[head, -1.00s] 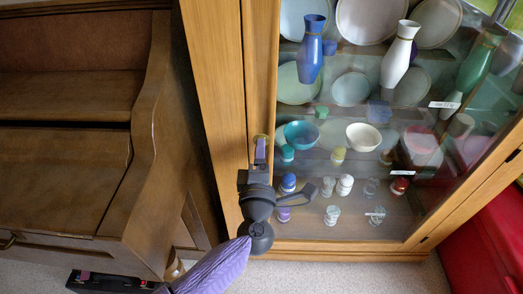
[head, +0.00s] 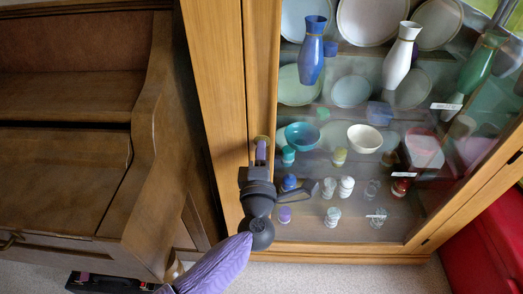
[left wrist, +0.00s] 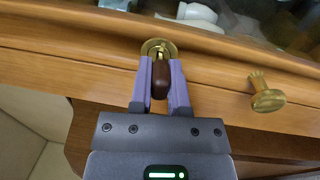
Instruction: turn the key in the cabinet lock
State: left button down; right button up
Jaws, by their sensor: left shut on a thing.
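The cabinet (head: 228,110) is wooden with a glass door, and its lock has a round brass plate (left wrist: 158,47) on the door frame. It also shows in the head view (head: 261,139). The key's dark brown grip (left wrist: 160,80) stands out from the brass plate in the left wrist view; its shaft is mostly hidden. My left gripper (left wrist: 162,85) has its two purple fingers on either side of this grip and is shut on it. In the head view my left gripper (head: 261,152) is at the door's left frame. My right gripper is not in view.
A brass knob (left wrist: 267,93) sticks out to the right of the lock in the left wrist view. Glass shelves behind the door hold vases, bowls and plates. A brown piano (head: 70,160) stands close on the left, and a red seat (head: 485,235) on the right.

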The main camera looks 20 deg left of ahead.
pick_arm(q)
jog(key=n+b, duration=0.1)
jog(key=n, duration=0.2)
jog(key=shift+f, duration=0.15)
jog(key=shift+n, duration=0.6)
